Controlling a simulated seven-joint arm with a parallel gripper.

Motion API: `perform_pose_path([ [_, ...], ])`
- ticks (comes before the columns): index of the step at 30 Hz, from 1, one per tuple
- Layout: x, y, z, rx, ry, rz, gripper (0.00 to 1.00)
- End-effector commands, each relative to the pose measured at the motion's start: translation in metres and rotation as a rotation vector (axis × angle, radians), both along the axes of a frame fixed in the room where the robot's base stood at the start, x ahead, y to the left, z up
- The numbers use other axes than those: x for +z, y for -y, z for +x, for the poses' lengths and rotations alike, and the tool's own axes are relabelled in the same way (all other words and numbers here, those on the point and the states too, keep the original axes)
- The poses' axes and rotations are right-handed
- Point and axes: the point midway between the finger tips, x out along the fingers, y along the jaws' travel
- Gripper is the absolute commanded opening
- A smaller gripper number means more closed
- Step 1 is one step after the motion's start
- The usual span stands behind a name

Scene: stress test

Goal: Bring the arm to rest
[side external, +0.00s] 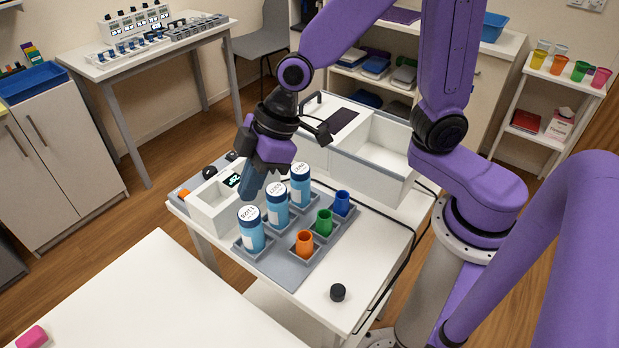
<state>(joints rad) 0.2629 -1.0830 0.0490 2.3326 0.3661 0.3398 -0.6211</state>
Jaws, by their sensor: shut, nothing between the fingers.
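My gripper (250,188) is at the end of my purple arm, above the small white table (330,292). It points down and is shut and empty. Its tips are behind and above the blue bottles, close to the middle bottle (277,206) in the picture. I cannot tell the exact gap. The left bottle (251,232) and the right bottle (300,188) stand upright in a grey tray (291,270). An orange cup (304,243), a green cup (323,222) and a blue cup (342,203) stand in the same tray.
A white device with a small display (233,181) is beside the gripper. A white open bin (383,150) stands behind. A black cable (411,232) runs along the right edge.

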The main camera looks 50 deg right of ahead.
Motion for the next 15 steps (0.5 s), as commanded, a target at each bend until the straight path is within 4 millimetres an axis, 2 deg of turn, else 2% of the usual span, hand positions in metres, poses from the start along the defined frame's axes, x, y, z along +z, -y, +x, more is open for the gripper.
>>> perform_pose_path([
  [1,0.003,0.01,-0.015,0.01,-0.024,-0.013,0.0],
  [6,0.007,0.045,-0.062,0.028,-0.108,-0.082,0.0],
  [15,0.013,0.119,-0.136,0.016,-0.193,-0.251,0.0],
])
